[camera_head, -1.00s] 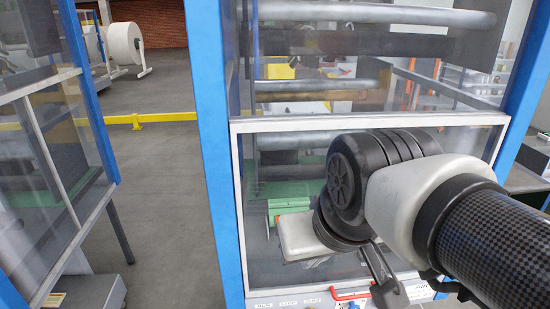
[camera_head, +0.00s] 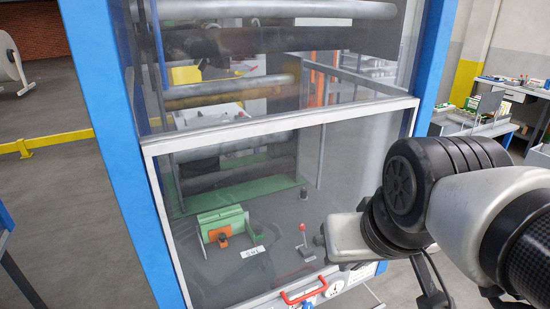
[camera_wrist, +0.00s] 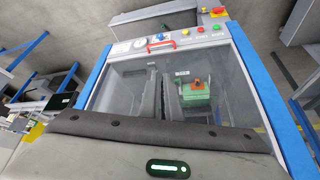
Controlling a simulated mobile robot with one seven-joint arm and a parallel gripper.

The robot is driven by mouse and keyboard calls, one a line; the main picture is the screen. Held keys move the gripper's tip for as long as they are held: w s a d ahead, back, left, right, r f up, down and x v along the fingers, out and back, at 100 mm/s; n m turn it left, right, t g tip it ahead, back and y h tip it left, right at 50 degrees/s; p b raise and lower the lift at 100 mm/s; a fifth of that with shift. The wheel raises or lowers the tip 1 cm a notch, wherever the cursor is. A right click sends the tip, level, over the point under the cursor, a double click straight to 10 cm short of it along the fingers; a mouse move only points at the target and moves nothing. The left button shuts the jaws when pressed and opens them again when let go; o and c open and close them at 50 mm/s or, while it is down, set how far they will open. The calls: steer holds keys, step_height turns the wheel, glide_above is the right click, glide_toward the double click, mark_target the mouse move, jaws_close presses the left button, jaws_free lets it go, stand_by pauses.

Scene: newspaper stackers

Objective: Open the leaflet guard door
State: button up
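The guard door (camera_head: 280,127) is a clear panel in a pale frame on the blue-posted machine, and it is closed. Its red handle (camera_head: 303,292) is at the bottom edge in the head view. In the wrist view, which looks upside down, the door (camera_wrist: 222,85) fills the middle and the red handle (camera_wrist: 161,43) is near its top edge. My gripper (camera_wrist: 160,78) shows as two dark fingers with a narrow empty gap, in front of the door and apart from the handle. In the head view I cannot make out the fingers beside my arm.
Behind the clear panel are a green block with an orange knob (camera_head: 223,236) and a red-tipped lever (camera_head: 303,240). Buttons and a dial (camera_head: 333,289) sit beside the handle. Blue posts (camera_head: 115,150) flank the door. A workbench (camera_head: 520,90) stands far right. Open floor lies left.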

steer(key=o, duration=0.4)
steer(key=shift+w+f+b, duration=0.2)
steer(key=shift+f+b, duration=0.1)
steer(key=shift+c, duration=0.2)
steer(key=shift+o, duration=0.9)
steer(key=w+f+m+g+b, duration=0.2)
steer(key=w+f+m+b, duration=0.4)
steer(key=w+f+b, duration=0.2)
step_height(320, 180, down, 2)
steer(key=shift+w+d+f+m+b, duration=0.2)
steer(key=shift+w+d+m+b, duration=0.25)
steer(key=shift+w, duration=0.6)
steer(key=m+g+b, duration=0.2)
steer(key=m+b, duration=0.4)
steer(key=m, duration=0.1)
glide_toward(311, 293)
steer(key=shift+y, duration=0.4)
steer(key=f+b, duration=0.1)
steer(key=f, duration=0.1)
steer(key=f+b, duration=0.1)
steer(key=f, duration=0.2)
steer(key=f+b, duration=0.1)
steer(key=f, duration=0.1)
steer(key=shift+w+f, duration=0.25)
steer(key=shift+w, duration=0.15)
steer(key=shift+d, duration=0.1)
jaws_close()
